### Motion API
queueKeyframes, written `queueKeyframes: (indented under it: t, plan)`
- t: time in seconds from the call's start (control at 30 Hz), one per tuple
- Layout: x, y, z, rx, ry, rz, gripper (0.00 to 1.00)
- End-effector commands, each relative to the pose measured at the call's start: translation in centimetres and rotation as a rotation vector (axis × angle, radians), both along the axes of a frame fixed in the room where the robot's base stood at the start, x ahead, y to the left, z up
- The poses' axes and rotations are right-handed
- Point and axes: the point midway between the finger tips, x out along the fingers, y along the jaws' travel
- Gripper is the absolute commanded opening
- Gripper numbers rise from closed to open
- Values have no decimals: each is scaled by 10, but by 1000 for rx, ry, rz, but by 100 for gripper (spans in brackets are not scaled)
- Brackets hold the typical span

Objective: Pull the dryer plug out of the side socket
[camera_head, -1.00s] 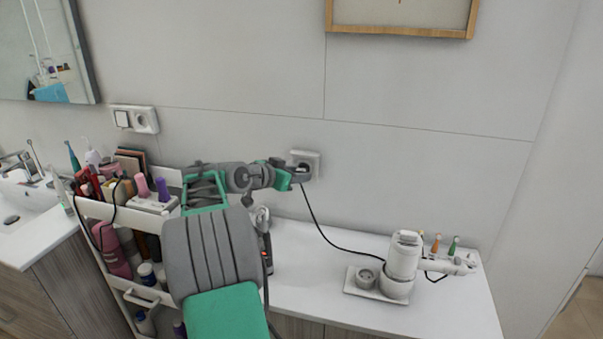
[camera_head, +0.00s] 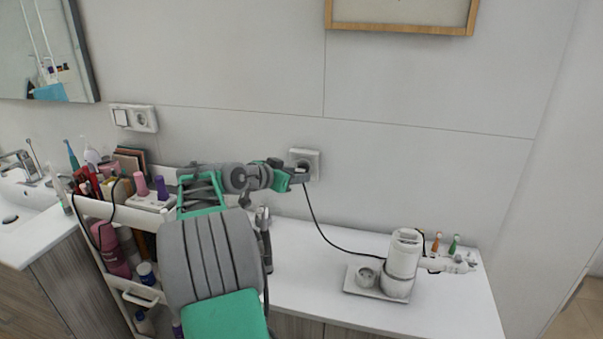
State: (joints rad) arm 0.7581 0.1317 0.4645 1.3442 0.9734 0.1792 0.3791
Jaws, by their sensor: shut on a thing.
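The side socket (camera_head: 313,156) is a white square plate on the tiled wall, above the counter. My gripper (camera_head: 301,177) is just in front of its lower part and is shut on the dryer plug, which is dark, small and mostly hidden by the fingers. I cannot tell whether the plug's pins are clear of the socket. The black cord (camera_head: 322,235) hangs from the gripper and runs down to the white hair dryer (camera_head: 404,252), which stands on its holder on the counter.
A double socket and switch (camera_head: 133,118) is on the wall at left. A white cart (camera_head: 140,292) full of cosmetics stands beside my arm. Toothbrushes (camera_head: 445,244) stand behind the dryer.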

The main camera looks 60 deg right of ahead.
Motion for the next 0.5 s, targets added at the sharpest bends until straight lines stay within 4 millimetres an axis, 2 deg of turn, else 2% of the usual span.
queueKeyframes:
  t: [0.5]
  plan:
    - [-2,21,-1,0,-1,3,0]
